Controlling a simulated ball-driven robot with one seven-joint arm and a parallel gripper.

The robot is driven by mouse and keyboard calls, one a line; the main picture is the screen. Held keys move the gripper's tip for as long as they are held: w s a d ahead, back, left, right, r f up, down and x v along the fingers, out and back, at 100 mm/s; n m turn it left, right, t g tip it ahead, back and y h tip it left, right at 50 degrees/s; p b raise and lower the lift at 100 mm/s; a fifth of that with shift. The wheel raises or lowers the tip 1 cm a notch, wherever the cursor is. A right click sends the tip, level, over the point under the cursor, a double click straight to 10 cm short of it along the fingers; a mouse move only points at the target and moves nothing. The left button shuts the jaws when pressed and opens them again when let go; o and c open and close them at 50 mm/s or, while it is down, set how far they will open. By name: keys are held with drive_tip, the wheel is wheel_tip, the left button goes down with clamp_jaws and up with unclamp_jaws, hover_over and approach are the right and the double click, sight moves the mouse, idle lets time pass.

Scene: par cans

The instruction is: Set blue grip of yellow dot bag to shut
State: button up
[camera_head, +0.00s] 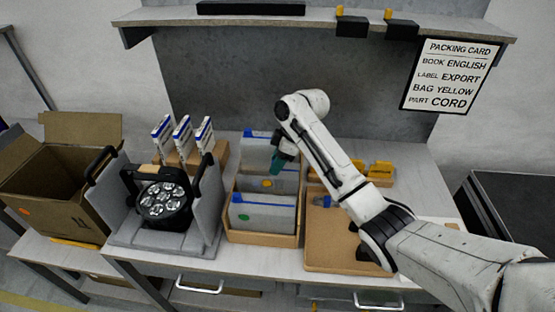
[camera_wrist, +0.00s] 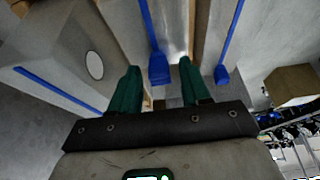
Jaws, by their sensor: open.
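The yellow dot bag (camera_head: 283,182) is the middle of three grey bags in a wooden bin, its yellow dot low on its front. Its blue grip (camera_head: 283,172) runs along its top edge, partly hidden by my gripper. My gripper (camera_head: 276,167) is open and points down over the bin's back half. In the wrist view its green fingers (camera_wrist: 159,78) are apart and empty. The end tab of the middle blue grip (camera_wrist: 159,68) shows between and just beyond the fingertips; contact cannot be told. That bag's dot is hidden there, so I take it as the yellow dot bag by its middle place.
The green dot bag (camera_head: 262,217) stands in front, the white dot bag (camera_wrist: 60,58) behind. The wooden bin (camera_head: 262,239) surrounds them. A stage lamp (camera_head: 163,200) in grey foam is left, a brown board (camera_head: 335,250) right. A packing card (camera_head: 450,76) reads BAG YELLOW.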

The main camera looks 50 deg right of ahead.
clamp_jaws()
idle(0.4)
